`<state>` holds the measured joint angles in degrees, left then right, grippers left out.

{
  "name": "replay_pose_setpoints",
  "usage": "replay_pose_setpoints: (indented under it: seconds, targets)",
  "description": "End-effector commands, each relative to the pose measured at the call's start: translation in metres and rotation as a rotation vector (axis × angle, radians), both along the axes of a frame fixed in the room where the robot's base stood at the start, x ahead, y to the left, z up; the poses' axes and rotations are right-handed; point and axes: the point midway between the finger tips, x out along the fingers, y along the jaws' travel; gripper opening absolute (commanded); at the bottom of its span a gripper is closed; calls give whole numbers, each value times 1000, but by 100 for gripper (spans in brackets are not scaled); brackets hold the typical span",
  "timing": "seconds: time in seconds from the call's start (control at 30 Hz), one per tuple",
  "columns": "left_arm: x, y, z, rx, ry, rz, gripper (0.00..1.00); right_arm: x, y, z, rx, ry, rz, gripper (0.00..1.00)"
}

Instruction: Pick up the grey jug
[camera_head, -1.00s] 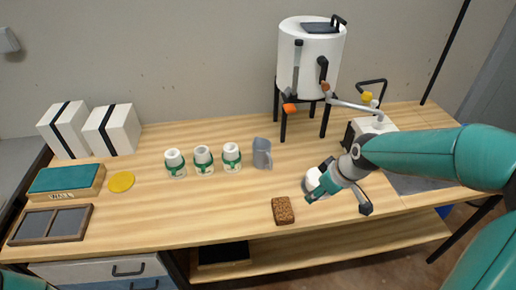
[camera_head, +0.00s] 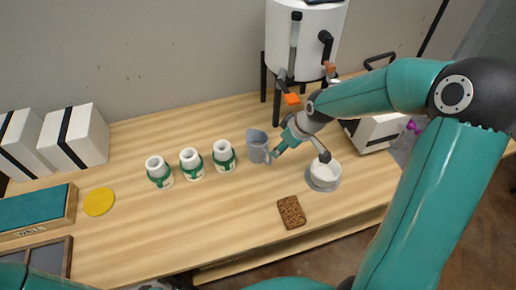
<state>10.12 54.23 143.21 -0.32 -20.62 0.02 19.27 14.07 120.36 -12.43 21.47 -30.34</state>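The grey jug (camera_head: 257,147) stands upright on the wooden table, right of the white cups, with its handle on its right side. My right gripper (camera_head: 302,154) is open and empty just right of the jug. One teal fingertip is close to the jug's handle; I cannot tell whether they touch. The other, dark finger is spread away to the right, above a white bowl. My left gripper is not in view; only a little of my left arm shows at the lower left edge.
Several items stand around: white cups with green bands (camera_head: 191,163), a white bowl (camera_head: 325,173) on a grey round base, a brown sponge-like block (camera_head: 291,212), a yellow disc (camera_head: 99,201) and a white tank (camera_head: 307,45) on black legs behind. The table's front middle is clear.

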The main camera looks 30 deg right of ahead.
Motion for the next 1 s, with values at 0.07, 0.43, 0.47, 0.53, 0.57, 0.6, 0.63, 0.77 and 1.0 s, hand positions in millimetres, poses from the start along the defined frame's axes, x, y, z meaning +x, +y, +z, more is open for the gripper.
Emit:
replay_pose_setpoints:
  seconds: [0.07,0.43,0.47,0.53,0.57,0.6,0.63,0.77,1.0]
  targets:
    - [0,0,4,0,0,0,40,6,3,-18,4,6,2,45]
    - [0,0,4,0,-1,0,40,26,8,-67,1,0,-1,45]
    - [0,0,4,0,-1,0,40,27,8,-68,1,0,-1,45]
    - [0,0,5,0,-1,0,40,28,9,-70,1,0,0,45]
    - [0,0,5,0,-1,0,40,29,9,-72,1,0,0,45]
    - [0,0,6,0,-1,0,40,31,9,-75,1,0,-1,45]
    - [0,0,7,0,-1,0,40,33,10,-78,1,0,0,45]
    - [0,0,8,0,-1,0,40,42,13,-95,1,1,2,45]
    - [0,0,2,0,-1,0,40,50,14,-115,1,-1,-1,45]
